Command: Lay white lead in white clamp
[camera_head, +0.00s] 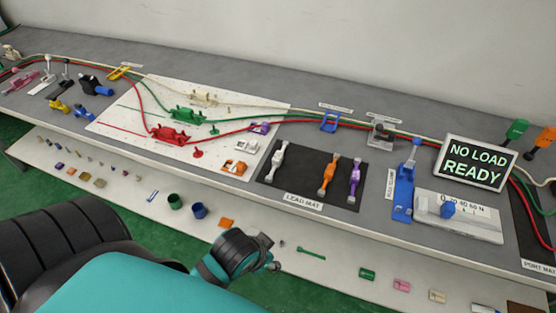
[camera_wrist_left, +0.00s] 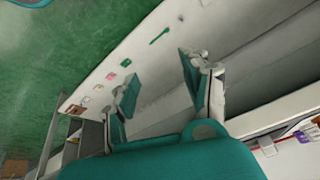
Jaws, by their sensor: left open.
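The white lead (camera_head: 278,160), a short bar with thicker ends, lies at the left of the black lead mat (camera_head: 301,187). The small white clamp (camera_head: 247,145) is on the white board, left of the mat, between a purple clamp (camera_head: 261,128) and an orange clamp (camera_head: 236,168). It looks empty, but it is small in view. My left gripper (camera_head: 270,254) hangs in front of the bench, nearer than both and apart from them. In the left wrist view its fingers (camera_wrist_left: 160,88) are spread with nothing between them. My right gripper is out of view.
An orange lead (camera_head: 328,174) and a purple lead (camera_head: 355,178) lie on the same mat. Red, green and white cables run along the bench past the red fixture (camera_head: 172,135). A lower shelf (camera_head: 330,235) holds small parts. A sign (camera_head: 475,163) stands at right.

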